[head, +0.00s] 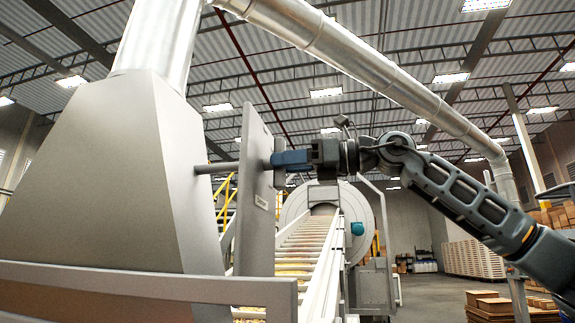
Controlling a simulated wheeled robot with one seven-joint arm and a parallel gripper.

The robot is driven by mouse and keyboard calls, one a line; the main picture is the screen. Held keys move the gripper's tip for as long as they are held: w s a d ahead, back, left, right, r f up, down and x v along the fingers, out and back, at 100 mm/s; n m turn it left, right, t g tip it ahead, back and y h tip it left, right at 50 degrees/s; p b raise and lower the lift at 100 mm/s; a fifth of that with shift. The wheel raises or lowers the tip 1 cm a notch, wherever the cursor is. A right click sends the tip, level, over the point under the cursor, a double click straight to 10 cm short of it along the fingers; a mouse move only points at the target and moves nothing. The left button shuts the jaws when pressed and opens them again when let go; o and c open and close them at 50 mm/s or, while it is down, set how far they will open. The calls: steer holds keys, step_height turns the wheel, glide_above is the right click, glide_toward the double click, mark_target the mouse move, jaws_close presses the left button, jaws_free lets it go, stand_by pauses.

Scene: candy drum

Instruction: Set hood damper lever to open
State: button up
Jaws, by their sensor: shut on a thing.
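The grey tapered hood (100,170) fills the left of the head view, with a round metal duct rising from its top. A short rod (216,168) runs from the hood's right side to a tall, upright grey plate (257,200). A blue lever handle (288,159) sticks out to the right of this plate, roughly level. My gripper (301,157) reaches in from the right and is shut on the handle. Its fingertips are small and hard to tell apart here. The lever's pivot and any open or shut marks cannot be read.
A slatted conveyor (298,243) with yellowish pieces slopes up below my gripper to a large round drum (345,212). A grey rail (150,283) crosses the lower left. A thick duct (350,62) passes overhead. Pallets and boxes (490,300) stand at right.

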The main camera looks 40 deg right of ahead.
steer(key=shift+f, duration=0.1)
steer(key=o, duration=1)
steer(key=shift+o, duration=0.2)
steer(key=v, duration=0.8)
steer(key=shift+b, duration=0.3)
